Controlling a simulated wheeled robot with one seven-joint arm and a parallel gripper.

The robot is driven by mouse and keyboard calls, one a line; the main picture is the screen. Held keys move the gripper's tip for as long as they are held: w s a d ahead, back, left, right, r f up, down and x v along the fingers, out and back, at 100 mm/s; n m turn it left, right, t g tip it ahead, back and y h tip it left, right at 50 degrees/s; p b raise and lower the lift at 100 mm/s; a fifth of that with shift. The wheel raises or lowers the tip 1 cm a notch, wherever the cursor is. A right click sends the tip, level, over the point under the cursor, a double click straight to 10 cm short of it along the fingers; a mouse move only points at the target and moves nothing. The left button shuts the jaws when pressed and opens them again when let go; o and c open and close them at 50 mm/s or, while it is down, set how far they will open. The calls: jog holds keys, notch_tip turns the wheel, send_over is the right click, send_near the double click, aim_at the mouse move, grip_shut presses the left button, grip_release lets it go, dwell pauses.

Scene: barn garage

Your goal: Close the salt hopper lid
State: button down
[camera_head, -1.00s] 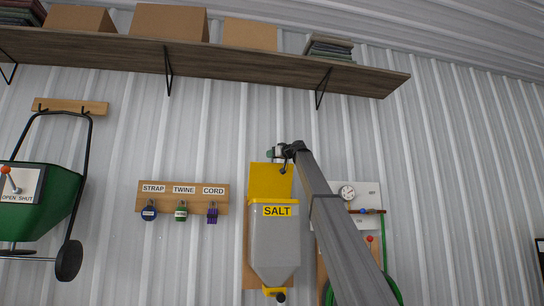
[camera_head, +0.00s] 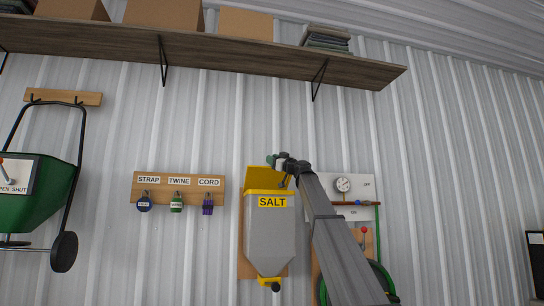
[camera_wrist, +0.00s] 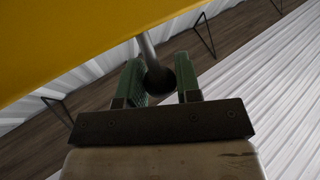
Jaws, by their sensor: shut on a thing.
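The salt hopper (camera_head: 268,232) is a grey bin with a yellow rim and a yellow SALT label, mounted on the wall. Its yellow lid (camera_head: 258,179) stands open above the rim, tilted partway forward. The lid's yellow face (camera_wrist: 70,40) fills the upper left of the wrist view. A metal stem with a dark round knob (camera_wrist: 160,78) sticks out from the lid. My gripper (camera_wrist: 160,72) has its green fingers shut on this knob. In the head view my gripper (camera_head: 281,163) is at the lid's upper right; its fingers are small there.
A shelf (camera_head: 210,54) with boxes runs above the hopper.

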jog(key=s+f, duration=0.3)
jog(key=f, duration=1)
jog(key=shift+s+d, duration=0.25)
jog(key=shift+d, duration=0.2)
jog(key=shift+f, duration=0.1)
jog(key=c, duration=0.8)
grip_release()
jog(key=shift+d, duration=0.1)
